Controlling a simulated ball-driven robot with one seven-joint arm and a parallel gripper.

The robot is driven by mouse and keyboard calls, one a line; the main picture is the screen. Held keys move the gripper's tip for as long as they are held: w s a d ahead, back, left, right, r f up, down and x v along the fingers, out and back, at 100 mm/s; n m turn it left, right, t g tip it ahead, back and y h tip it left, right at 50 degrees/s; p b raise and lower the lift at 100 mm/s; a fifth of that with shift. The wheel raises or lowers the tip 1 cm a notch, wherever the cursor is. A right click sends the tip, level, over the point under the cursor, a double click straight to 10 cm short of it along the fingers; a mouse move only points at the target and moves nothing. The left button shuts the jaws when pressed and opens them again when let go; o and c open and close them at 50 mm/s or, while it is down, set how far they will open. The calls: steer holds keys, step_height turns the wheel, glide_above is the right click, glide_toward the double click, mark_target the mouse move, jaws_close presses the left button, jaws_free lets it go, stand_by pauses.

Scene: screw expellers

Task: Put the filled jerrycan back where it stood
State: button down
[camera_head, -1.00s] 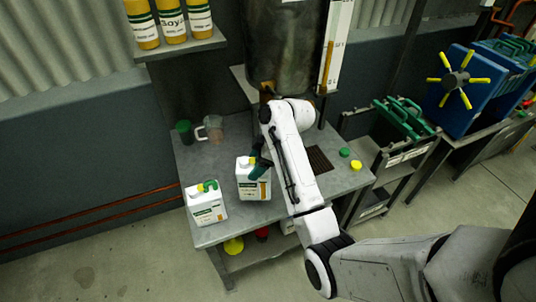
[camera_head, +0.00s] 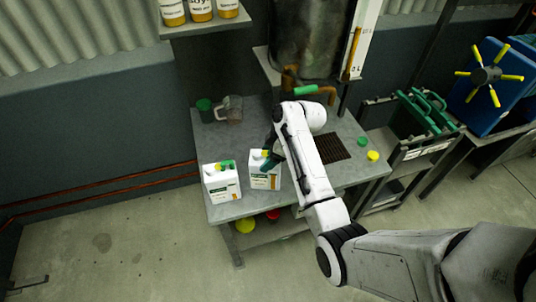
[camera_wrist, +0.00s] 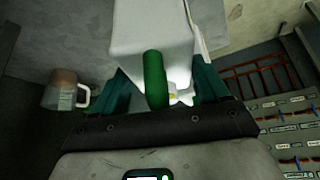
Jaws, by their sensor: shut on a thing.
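A white jerrycan (camera_head: 265,181) with a green and orange label is at the front of the grey workbench, with my gripper (camera_head: 269,160) at its top. In the wrist view the jerrycan's white body (camera_wrist: 150,25) lies beyond my gripper (camera_wrist: 158,88), whose dark green fingers flank its green handle (camera_wrist: 155,78). The gripper is shut on this jerrycan. Whether its base touches the bench is hard to tell. A second, similar jerrycan (camera_head: 221,184) with a green top stands close to its left, near the bench's front left corner. The fill level inside is not visible.
A clear jug (camera_head: 232,110) and a green cup (camera_head: 204,110) stand at the back left of the workbench (camera_head: 245,206). A metal tank (camera_head: 305,40) with a brass tap (camera_head: 322,93) rises behind my arm. Green and yellow caps (camera_head: 373,155) lie at the right.

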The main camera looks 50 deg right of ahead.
jaws_free()
steer(key=b+v, duration=0.1)
steer(key=v, duration=1.1)
steer(key=s+a+f+m+g+h, duration=0.1)
steer(key=s+a+f+m+g, duration=0.1)
steer(key=s+a+f, duration=0.3)
steer(key=s+a+f+m+g+h, duration=0.2)
steer(key=s+a+f+m, duration=0.3)
steer(key=s+a, duration=0.8)
steer(key=s, duration=0.2)
steer(key=shift+s+a+f, duration=0.35)
steer(key=shift+s+a, duration=0.05)
